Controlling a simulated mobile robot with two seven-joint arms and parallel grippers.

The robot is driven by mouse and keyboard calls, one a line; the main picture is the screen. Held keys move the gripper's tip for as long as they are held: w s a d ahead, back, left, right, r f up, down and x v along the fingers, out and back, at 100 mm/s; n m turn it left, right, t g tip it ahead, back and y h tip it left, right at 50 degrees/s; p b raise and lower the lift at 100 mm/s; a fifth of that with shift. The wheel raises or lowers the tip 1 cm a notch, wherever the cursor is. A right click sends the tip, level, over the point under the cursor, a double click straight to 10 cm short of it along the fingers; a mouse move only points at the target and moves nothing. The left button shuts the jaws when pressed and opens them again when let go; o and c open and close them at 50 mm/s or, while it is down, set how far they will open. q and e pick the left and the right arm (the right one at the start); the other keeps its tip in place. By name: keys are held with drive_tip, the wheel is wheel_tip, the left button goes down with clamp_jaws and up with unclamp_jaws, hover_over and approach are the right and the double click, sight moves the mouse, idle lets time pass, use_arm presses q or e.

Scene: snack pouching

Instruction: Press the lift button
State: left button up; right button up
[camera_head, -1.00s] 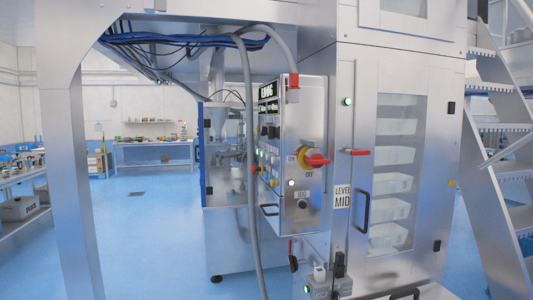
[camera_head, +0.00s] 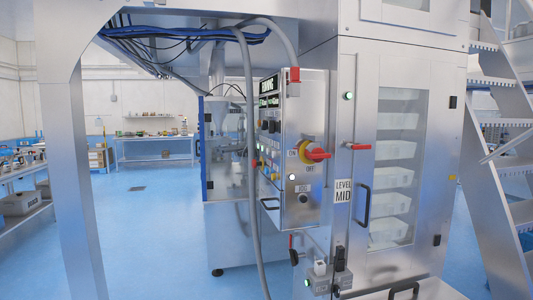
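A steel control panel (camera_head: 308,150) stands at the middle of the head view. It carries a red and yellow ON/OFF rotary switch (camera_head: 316,153), a lit white button (camera_head: 292,177) and a dark JOG button (camera_head: 303,198). Its left face has several small coloured buttons. Below it is a small grey control box (camera_head: 318,283) with a lit green button (camera_head: 307,283), a white part and a black part on top. A LEVEL MID sign (camera_head: 343,191) is on the cabinet. I cannot read which button is the lift button. Neither gripper is in view.
A steel cabinet (camera_head: 345,120) with a glass door, several white bins inside and a red handle stands on the right. Metal stairs (camera_head: 498,170) rise at the far right. A grey hose (camera_head: 252,150) hangs before the panel. Blue floor (camera_head: 150,230) is open at left.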

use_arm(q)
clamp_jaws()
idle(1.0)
